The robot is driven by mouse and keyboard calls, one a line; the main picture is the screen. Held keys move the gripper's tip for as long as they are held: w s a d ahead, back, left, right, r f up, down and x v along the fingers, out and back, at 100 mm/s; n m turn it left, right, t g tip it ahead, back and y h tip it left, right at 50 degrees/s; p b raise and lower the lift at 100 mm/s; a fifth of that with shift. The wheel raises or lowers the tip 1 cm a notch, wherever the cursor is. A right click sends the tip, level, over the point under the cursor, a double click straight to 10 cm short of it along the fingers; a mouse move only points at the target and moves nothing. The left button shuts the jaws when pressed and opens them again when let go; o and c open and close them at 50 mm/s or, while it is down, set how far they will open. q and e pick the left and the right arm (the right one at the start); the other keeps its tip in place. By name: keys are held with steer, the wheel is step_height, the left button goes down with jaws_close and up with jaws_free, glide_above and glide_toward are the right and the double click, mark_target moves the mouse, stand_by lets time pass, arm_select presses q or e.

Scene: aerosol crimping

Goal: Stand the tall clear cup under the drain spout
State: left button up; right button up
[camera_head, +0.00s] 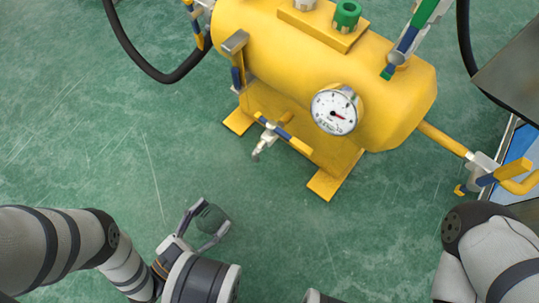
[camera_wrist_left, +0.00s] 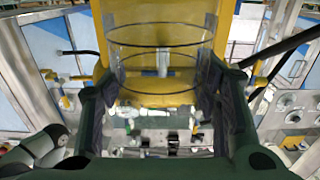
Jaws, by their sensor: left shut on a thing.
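The tall clear cup (camera_head: 211,218) is in my left gripper (camera_head: 207,228), whose two fingers close on its sides. In the left wrist view the clear cup (camera_wrist_left: 160,75) shows as see-through rims and walls between the dark fingers (camera_wrist_left: 160,105). The drain spout (camera_head: 263,143) is a small silver valve with a blue and yellow handle, low on the yellow tank (camera_head: 300,60). The cup is apart from the spout, below and left of it in the head view. My right gripper is not in view; only part of that arm shows at lower right.
The tank stands on yellow feet (camera_head: 325,186) on a scratched green surface (camera_head: 110,150). A yellow pipe with a valve (camera_head: 480,165) runs out at right. The surface between cup and spout is clear.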

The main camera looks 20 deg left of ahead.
arm_select(q)
steer(key=shift+w+a+f, duration=0.1)
steer(key=shift+a+f, duration=0.1)
steer(key=shift+a, duration=0.05)
steer(key=f+b+x, duration=0.1)
steer(key=b+x, duration=0.2)
steer(key=x, duration=1.5)
steer(key=shift+f, duration=0.25)
steer(key=shift+f, duration=0.1)
steer(key=o, duration=1)
